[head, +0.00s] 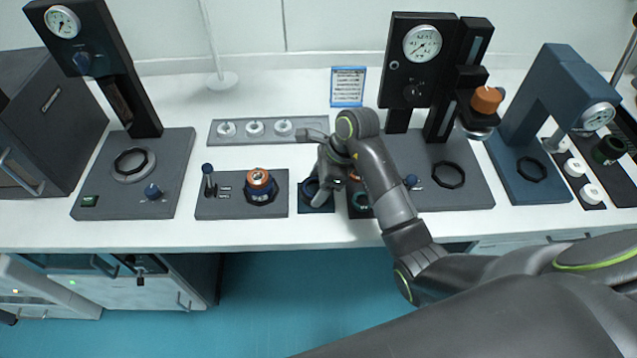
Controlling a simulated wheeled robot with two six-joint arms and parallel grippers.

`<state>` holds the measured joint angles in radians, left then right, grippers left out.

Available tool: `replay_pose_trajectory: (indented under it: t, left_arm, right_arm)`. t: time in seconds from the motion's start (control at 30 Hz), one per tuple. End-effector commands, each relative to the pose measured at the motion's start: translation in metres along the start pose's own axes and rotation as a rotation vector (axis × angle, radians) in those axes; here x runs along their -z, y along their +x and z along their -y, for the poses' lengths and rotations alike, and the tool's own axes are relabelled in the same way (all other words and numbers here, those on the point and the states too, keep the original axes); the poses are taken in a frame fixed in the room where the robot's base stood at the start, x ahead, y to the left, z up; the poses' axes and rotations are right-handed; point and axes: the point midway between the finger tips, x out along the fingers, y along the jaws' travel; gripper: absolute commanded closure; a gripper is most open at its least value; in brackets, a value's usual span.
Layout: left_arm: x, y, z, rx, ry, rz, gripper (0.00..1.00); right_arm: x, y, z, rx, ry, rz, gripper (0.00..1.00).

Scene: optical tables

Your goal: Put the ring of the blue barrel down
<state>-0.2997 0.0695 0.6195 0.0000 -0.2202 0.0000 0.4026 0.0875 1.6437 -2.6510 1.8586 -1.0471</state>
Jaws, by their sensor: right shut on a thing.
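The blue barrel (261,191) stands upright on a grey base plate left of my right gripper, with a copper-coloured top. My right gripper (321,194) points down over a small dark blue pad (317,209) and is shut on a dark blue ring (310,187). The fingers hide much of the ring, and I cannot tell whether it touches the pad. My left gripper is not in view.
A grey strip with several white knobs (255,129) lies behind. A gauge stand (411,75) rises behind right.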

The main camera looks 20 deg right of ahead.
Motion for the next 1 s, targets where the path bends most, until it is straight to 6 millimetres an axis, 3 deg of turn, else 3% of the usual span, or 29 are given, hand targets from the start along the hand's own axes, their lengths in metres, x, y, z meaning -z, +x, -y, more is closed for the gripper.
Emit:
replay_pose_trajectory:
  t: [0.43, 0.47, 0.6, 1.0]
  left_arm:
    - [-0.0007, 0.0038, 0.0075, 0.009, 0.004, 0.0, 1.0]
    - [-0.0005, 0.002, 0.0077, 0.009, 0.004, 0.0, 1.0]
    - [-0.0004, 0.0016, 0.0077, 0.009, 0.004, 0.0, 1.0]
    - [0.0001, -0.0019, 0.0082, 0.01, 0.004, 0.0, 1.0]
  right_arm:
    - [0.0042, 0.0103, 0.0, 0.001, 0.0, 0.0, 0.66]
    - [0.0035, 0.0086, 0.0001, 0.001, 0.0, 0.0, 0.31]
    - [0.0035, 0.0082, 0.0, 0.001, 0.0, 0.0, 0.13]
    - [0.0021, 0.0028, 0.0005, 0.003, -0.001, 0.0, 0.13]
